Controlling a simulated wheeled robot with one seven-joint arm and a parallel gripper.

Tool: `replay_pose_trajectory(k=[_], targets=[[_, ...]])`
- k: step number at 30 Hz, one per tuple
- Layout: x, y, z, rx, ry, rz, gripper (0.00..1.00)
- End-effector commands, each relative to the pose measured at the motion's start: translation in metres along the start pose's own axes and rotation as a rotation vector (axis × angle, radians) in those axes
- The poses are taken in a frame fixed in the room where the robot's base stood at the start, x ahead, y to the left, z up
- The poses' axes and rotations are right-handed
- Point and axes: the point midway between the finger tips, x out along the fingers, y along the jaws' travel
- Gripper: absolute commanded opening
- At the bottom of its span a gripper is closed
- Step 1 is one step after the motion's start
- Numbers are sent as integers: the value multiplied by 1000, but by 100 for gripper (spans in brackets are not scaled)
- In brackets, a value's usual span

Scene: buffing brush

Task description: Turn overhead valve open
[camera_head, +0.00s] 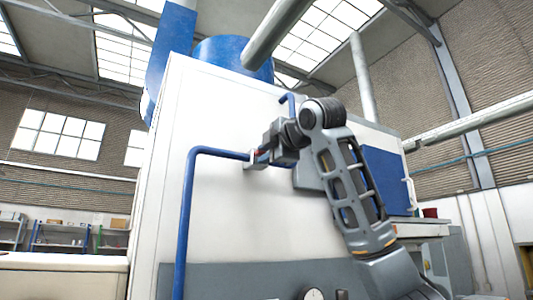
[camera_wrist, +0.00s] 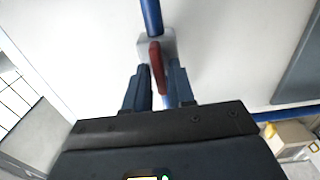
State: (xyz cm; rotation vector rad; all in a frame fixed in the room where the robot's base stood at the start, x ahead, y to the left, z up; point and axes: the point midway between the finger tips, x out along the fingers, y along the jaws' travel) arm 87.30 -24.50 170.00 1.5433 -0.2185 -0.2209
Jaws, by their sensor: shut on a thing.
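The valve has a red lever handle (camera_wrist: 157,66) on a pale grey body (camera_wrist: 143,47), set in a blue pipe (camera_wrist: 151,15) against the white cabinet wall. In the wrist view my gripper (camera_wrist: 162,88) has its two dark fingers on either side of the red handle, shut on it. In the head view my gripper (camera_head: 262,158) reaches the blue pipe (camera_head: 215,152) from the right, high on the cabinet front. There only a small bit of red shows, and the gripper hides most of the valve.
The large white cabinet (camera_head: 232,110) stands right behind the pipe. A blue panel (camera_head: 385,180) is on its right part, behind my arm. A round gauge (camera_head: 314,294) is low on the front. Shelves (camera_head: 65,235) stand far off at the left.

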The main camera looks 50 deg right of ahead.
Motion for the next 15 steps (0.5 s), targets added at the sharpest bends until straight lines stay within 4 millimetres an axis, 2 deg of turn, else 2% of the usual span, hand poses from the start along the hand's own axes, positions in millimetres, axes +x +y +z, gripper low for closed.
replay_pose_trajectory(k=[2,3,7,15], targets=[[0,-2,-1,-1,2,-4,0],[0,-2,-1,0,2,-4,25],[0,-2,-1,0,2,-4,37],[-2,-1,0,1,1,-1,37]])
